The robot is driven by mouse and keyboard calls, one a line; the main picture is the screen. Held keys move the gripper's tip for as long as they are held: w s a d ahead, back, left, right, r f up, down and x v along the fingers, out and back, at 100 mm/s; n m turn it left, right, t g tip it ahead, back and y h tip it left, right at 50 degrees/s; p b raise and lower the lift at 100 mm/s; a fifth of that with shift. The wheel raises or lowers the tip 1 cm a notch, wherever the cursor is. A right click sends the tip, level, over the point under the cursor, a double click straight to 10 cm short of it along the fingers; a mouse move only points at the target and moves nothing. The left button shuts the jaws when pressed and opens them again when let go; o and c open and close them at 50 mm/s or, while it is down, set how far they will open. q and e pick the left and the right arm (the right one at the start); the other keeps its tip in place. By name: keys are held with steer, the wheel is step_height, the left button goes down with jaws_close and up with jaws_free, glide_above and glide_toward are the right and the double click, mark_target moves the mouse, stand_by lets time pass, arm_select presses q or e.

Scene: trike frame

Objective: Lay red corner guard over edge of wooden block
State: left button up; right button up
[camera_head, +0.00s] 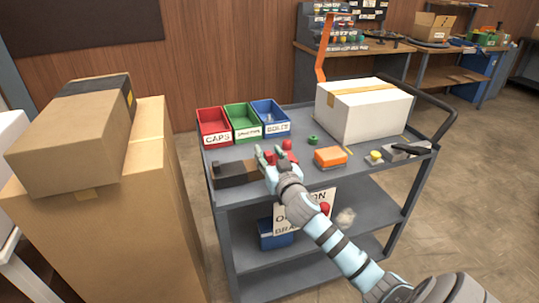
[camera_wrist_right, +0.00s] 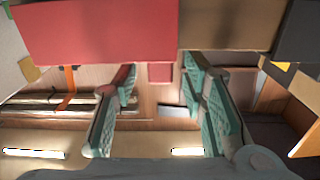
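A dark brown block (camera_head: 235,172), taken as the wooden block, lies near the front left of the cart top. A red piece (camera_head: 293,157) shows by its right end, partly hidden by my right gripper. My right gripper (camera_head: 268,153) is at the block's right end with its fingers apart. In the right wrist view, a large red surface (camera_wrist_right: 95,32) adjoins a brown one (camera_wrist_right: 225,25). A small red part (camera_wrist_right: 160,72) shows between the spread fingers, with gaps at both sides. Which red piece is the corner guard is unclear. My left gripper is out of view.
Red (camera_head: 213,125), green (camera_head: 242,122) and blue (camera_head: 270,117) bins stand behind the block. An orange block (camera_head: 330,157), a green ring (camera_head: 313,140) and a white box (camera_head: 365,112) are to the right. Stacked cardboard boxes (camera_head: 130,190) stand left of the cart.

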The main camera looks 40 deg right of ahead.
steer(key=v, duration=1.2)
steer(key=shift+f, duration=0.1)
